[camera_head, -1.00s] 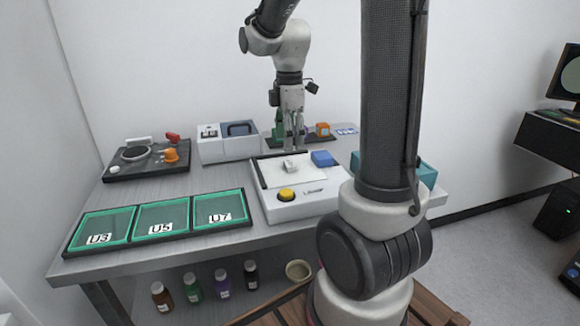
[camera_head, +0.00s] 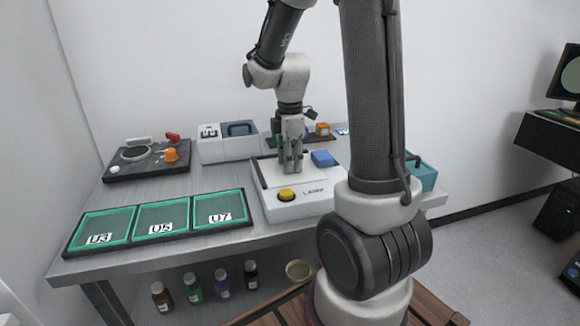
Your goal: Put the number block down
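My gripper (camera_head: 291,168) is pointed down, low over the white plate (camera_head: 309,180) of the laser instrument (camera_head: 300,204) on the table. Its fingertips are at or near the plate. The small pale block seen on the plate earlier is now hidden behind or between the fingers. Whether the fingers are closed on it is too small to tell. No number can be read on any block, so I cannot tell for certain which one is the number block. A blue block (camera_head: 323,158) sits right of the gripper.
Three green-lined trays marked U3 (camera_head: 104,225), U5 and U7 lie at the table's front left. A yellow button (camera_head: 286,194) is on the instrument's front. Behind stand a grey-blue device (camera_head: 228,143) and a dark rack with an orange block (camera_head: 323,129). A black fixture (camera_head: 147,160) is back left.

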